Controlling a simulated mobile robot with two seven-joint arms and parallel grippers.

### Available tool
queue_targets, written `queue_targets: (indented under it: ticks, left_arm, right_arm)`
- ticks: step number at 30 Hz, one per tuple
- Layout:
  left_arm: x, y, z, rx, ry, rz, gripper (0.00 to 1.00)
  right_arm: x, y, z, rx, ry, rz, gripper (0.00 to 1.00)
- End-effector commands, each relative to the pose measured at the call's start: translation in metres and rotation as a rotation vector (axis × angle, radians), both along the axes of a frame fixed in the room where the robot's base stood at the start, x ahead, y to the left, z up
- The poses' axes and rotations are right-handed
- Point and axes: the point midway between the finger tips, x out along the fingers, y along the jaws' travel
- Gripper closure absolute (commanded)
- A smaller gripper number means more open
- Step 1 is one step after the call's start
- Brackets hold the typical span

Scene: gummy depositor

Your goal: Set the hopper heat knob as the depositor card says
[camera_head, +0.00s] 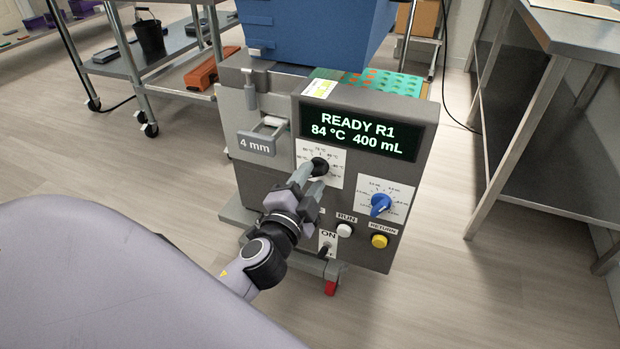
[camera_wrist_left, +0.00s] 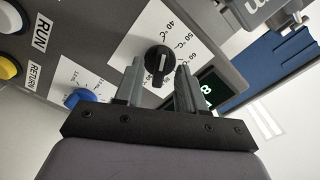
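The hopper heat knob (camera_head: 320,166) is black and sits on a white dial plate on the depositor's grey front, below the display. In the left wrist view the knob (camera_wrist_left: 160,59) shows a white pointer line; 40, 50 and 60 °C marks are readable beside it. Which mark it points at I cannot tell. My left gripper (camera_head: 311,178) is at the knob; in its wrist view the fingers (camera_wrist_left: 160,70) are apart, one on either side of the knob's near end. Contact cannot be told. The display (camera_head: 356,132) reads READY R1, 84 °C, 400 mL. My right gripper is out of view.
A blue pointer knob (camera_head: 380,205) on a mL dial is to the right. Below are the white RUN button (camera_head: 344,230), the yellow RETURN button (camera_head: 379,241) and the ON switch (camera_head: 324,250). A blue hopper (camera_head: 315,30) is above. A metal table (camera_head: 570,120) stands right; floor between is clear.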

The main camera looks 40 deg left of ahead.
Motion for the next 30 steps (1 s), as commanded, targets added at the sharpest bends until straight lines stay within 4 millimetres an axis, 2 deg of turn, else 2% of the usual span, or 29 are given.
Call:
queue_targets:
  ticks: [11, 13, 15, 24, 30]
  left_arm:
    - [0.0059, 0.0017, -0.0001, 0.0, 0.0, 0.001, 0.61]
    - [0.0058, 0.0017, -0.0001, 0.0, 0.0, 0.001, 0.77]
    - [0.0058, 0.0017, -0.0001, 0.0, 0.0, 0.001, 1.0]
    - [0.0056, 0.0016, 0.0002, 0.011, 0.003, 0.001, 1.0]
    - [0.0055, 0.0016, 0.0011, 0.078, 0.02, 0.0, 1.0]
  right_arm:
    - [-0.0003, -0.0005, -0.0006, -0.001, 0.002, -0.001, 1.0]
    - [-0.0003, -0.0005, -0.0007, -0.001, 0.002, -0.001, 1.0]
    - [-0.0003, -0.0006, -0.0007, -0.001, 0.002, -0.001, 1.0]
    - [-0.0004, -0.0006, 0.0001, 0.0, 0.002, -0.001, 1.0]
    - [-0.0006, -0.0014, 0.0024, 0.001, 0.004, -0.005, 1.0]
